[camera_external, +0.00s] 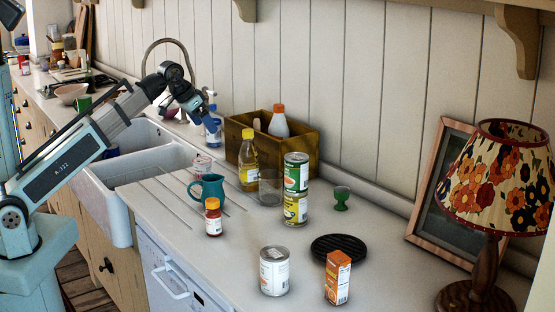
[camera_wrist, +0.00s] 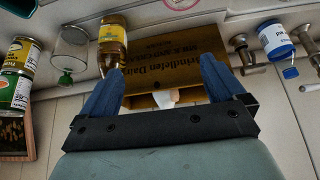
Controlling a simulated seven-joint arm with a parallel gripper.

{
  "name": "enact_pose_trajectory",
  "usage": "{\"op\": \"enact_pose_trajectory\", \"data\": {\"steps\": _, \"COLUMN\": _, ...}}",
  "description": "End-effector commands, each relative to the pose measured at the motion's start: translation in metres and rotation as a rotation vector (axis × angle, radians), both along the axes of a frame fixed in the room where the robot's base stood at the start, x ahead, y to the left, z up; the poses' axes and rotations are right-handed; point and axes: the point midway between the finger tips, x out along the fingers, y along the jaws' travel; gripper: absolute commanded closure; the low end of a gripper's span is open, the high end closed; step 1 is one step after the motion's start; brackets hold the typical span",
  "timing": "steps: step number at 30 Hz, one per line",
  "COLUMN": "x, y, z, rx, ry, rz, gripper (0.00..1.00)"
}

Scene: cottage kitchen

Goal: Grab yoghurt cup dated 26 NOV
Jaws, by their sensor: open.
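No cup with a readable 26 NOV date shows in either view. A small pale cup with reddish marks (camera_external: 201,167) stands behind the teal mug, near the sink; its print is too small to read. A round red-and-white edge (camera_wrist: 256,3), cut off at the top of the wrist view, may be the same cup. My gripper (camera_external: 210,101) is in the air near the back of the sink, left of the wooden crate. In the wrist view its blue fingers are apart with nothing held between them (camera_wrist: 162,70).
The wooden crate (camera_external: 305,153) holds a red-capped bottle (camera_external: 278,122). A blue-capped bottle (camera_external: 213,128) stands by the tap.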

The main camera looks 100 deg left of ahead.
Motion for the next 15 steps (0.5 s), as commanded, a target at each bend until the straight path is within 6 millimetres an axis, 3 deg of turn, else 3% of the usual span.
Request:
{"op": "enact_pose_trajectory", "data": {"steps": 1, "x": -0.020, "y": 0.001, "z": -0.009, "rx": -0.018, "ry": 0.020, "rz": 0.014, "gripper": 0.04}}
{"op": "enact_pose_trajectory", "data": {"steps": 6, "x": -0.054, "y": 0.005, "z": -0.025, "rx": -0.062, "ry": 0.067, "rz": 0.031, "gripper": 0.04}}
{"op": "enact_pose_trajectory", "data": {"steps": 10, "x": -0.062, "y": 0.006, "z": -0.030, "rx": -0.075, "ry": 0.081, "rz": 0.035, "gripper": 0.04}}
{"op": "enact_pose_trajectory", "data": {"steps": 15, "x": -0.058, "y": 0.011, "z": -0.044, "rx": -0.077, "ry": 0.083, "rz": 0.035, "gripper": 0.04}}
